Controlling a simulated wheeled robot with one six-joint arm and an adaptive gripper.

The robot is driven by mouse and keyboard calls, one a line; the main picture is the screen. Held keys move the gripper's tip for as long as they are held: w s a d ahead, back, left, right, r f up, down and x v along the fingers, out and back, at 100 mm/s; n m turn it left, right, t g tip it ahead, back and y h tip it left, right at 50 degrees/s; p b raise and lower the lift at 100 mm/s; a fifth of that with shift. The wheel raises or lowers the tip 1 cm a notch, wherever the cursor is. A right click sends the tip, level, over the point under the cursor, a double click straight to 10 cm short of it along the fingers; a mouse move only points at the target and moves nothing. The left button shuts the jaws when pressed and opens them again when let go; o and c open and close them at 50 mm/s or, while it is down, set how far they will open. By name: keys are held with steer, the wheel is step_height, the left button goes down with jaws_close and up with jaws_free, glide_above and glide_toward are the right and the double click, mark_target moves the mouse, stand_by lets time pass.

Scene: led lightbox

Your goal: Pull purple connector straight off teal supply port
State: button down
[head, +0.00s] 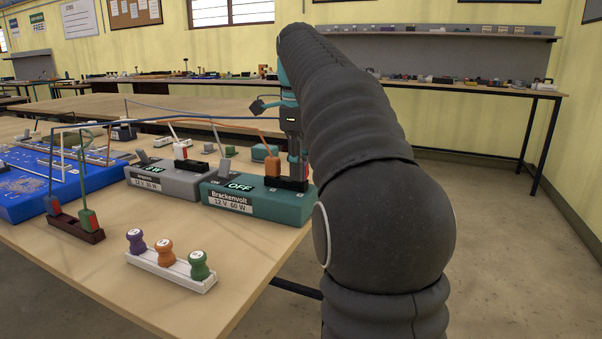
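The teal supply (258,205) stands near the table's right edge, labelled Brackenvolt 12 V 60 W. Its display reads OFF. A dark port block (287,184) sits at its right end, with an orange plug (272,168) at its left part. My gripper (298,172) points down over the right part of this block, at or just above it. I cannot make out a purple connector there; my gripper covers that spot. The fingers are too small and dark to tell whether they are open or shut, or hold anything.
A grey supply (172,181) stands left of the teal one. A white rack (170,271) holds purple, orange and green knobs in front. Cables arch above. Front table right is bare.

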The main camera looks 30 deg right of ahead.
steer(key=shift+r+p, duration=1)
steer(key=shift+p, duration=0.2)
stand_by(0.3)
steer(key=shift+r+p, duration=0.65)
steer(key=shift+r, duration=2.35)
steer(key=shift+s, duration=0.15)
